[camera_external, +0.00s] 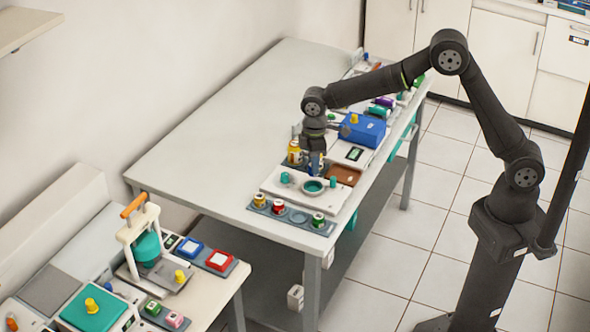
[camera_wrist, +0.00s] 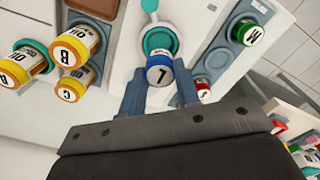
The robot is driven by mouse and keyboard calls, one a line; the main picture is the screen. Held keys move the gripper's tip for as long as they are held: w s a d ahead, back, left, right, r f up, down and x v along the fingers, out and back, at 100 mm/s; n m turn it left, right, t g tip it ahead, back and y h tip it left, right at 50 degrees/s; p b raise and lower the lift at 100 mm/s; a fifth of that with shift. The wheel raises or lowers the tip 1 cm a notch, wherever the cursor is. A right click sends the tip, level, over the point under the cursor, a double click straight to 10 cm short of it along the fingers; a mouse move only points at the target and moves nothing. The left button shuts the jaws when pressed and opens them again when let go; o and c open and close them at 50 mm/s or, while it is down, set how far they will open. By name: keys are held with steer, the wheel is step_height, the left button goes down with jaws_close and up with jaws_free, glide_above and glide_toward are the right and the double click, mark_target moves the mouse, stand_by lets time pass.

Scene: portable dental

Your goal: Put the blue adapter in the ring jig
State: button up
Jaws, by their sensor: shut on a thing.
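A blue adapter (camera_wrist: 160,73) with a letter on its white end is held between the two fingers of my gripper (camera_wrist: 160,88) in the wrist view. In the external view my gripper (camera_external: 315,158) hangs down at the back edge of the white jig plate, and the blue adapter (camera_external: 316,168) shows only in part beneath it. The ring jig (camera_external: 313,187) is a teal-centred ring on that plate, in front of the gripper. In the wrist view the ring jig (camera_wrist: 158,38) appears just beyond the adapter, which overlaps its near rim in the picture. I cannot tell the height between them.
A grey strip (camera_external: 291,214) with several coloured jars lies in front of the plate. A brown tray (camera_external: 344,175) and a blue box (camera_external: 362,130) lie to the right. The table's left part is clear.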

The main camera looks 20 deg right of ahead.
steer(key=shift+f, duration=2.95)
steer(key=shift+f, duration=0.1)
steer(key=o, duration=1)
steer(key=shift+o, duration=0.2)
step_height(320, 180, up, 18)
steer(key=shift+f, duration=0.25)
